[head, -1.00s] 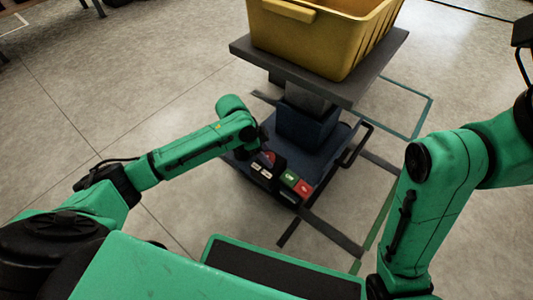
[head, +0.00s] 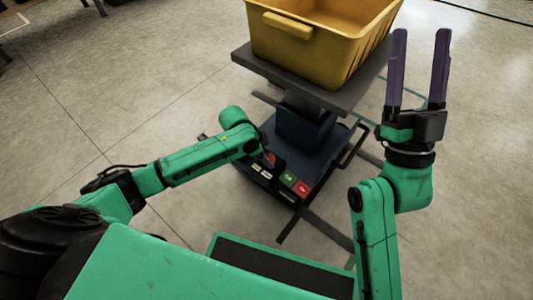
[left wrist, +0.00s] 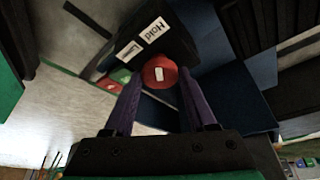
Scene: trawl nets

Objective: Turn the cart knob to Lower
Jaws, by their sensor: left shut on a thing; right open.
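The cart (head: 318,150) has a dark blue base with a control panel facing me. The red knob (left wrist: 158,70) shows in the left wrist view with a white mark on it. A "Hold" label (left wrist: 154,30) and a second label (left wrist: 129,49), hard to read, are beside it. My left gripper (left wrist: 160,88) has its purple fingers on either side of the knob and is shut on it. In the head view the left gripper is mostly hidden behind its own arm. My right gripper (head: 421,38) is raised at the right, open and empty.
A yellow bin (head: 325,45) stands on the cart's grey top plate (head: 345,100). A green button (head: 288,178) and a red button (head: 303,188) are on the panel right of the knob. The floor left of the cart is clear.

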